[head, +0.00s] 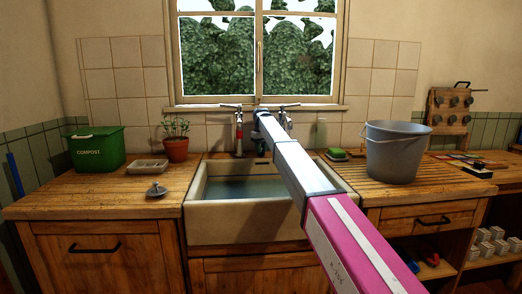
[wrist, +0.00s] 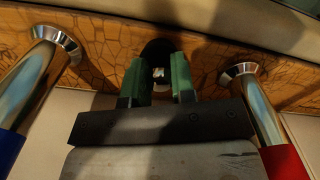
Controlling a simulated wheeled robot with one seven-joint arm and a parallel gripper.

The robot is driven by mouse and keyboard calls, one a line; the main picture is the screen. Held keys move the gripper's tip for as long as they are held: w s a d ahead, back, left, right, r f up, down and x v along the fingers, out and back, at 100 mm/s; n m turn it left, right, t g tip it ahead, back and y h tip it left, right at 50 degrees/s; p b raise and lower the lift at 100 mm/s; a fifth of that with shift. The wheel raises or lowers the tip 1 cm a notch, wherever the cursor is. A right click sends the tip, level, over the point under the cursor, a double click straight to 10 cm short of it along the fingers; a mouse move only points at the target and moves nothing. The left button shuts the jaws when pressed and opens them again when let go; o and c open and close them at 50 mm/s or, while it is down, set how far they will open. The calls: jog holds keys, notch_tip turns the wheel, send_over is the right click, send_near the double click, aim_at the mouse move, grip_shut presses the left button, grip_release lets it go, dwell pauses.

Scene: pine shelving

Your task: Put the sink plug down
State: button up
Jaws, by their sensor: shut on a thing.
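My arm reaches out over the white sink (head: 232,228) to the taps at its back in the head view, with the gripper end small and mostly hidden there. In the wrist view my gripper (wrist: 158,70) has its green fingers shut on a dark, rounded thing with a small shiny metal part, which I take for the sink plug (wrist: 158,48). The fingers hide part of it. It is over or near a wood-patterned surface between the two taps; I cannot tell whether it touches. The sink holds bluish water (head: 232,188).
Chrome tap pipes stand close on both sides of my gripper, one with blue (wrist: 35,75) and one with red (wrist: 255,100). A small metal object (head: 156,190) lies on the left counter, near a plant pot (head: 176,149) and compost bin (head: 96,148). A bucket (head: 396,155) stands right.

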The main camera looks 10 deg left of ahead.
jog(key=o, duration=0.9)
jog(key=shift+f, duration=0.1)
notch_tip(320, 180, up, 12)
jog(key=shift+r, duration=0.2)
